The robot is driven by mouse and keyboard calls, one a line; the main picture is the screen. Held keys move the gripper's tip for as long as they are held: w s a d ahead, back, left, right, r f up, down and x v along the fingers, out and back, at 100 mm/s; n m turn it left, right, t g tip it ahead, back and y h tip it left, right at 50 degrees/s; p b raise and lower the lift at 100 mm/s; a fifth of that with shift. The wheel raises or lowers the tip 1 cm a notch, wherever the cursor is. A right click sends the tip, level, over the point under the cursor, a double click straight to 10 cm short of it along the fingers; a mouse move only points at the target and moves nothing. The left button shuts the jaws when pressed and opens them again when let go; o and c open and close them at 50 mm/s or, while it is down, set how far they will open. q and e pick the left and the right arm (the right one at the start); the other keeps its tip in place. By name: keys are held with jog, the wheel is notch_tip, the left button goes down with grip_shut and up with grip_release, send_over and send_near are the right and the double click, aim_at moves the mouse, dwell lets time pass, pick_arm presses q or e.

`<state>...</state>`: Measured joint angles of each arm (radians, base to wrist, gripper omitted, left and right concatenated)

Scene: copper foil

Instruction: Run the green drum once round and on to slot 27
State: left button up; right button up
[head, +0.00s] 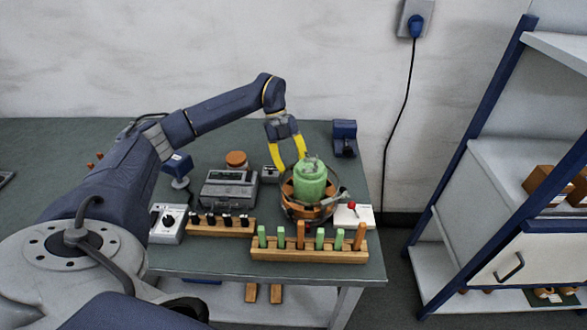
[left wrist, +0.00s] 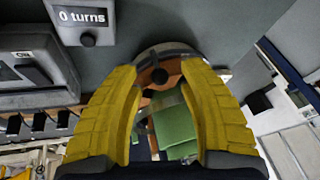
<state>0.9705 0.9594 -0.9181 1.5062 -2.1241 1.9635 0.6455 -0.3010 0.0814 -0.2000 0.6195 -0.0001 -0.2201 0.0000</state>
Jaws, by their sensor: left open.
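The green drum (head: 310,182) stands upright on a round copper-coloured base (head: 292,196) near the right end of the bench. It also shows in the left wrist view (left wrist: 177,130), between and beyond my fingers. My left gripper (head: 288,150) has yellow fingers and is at the drum's upper left, pointing down. In the left wrist view (left wrist: 160,72) its fingers are apart with nothing clearly held; I cannot tell whether they touch the drum. A small dark knob (left wrist: 160,76) shows at the base's edge. A counter (left wrist: 82,17) reads "0 turns". No slot number is legible. My right gripper is out of view.
A wooden rack with green and orange pegs (head: 308,254) stands in front of the drum. A white box with a red knob (head: 353,215) is to its right. A grey device (head: 228,190) and a rack of dark knobs (head: 221,228) are left. The bench's left part is mostly clear.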

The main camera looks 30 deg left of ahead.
pick_arm(q)
jog(key=shift+x, duration=0.85)
jog(key=shift+c, duration=0.4)
grip_shut()
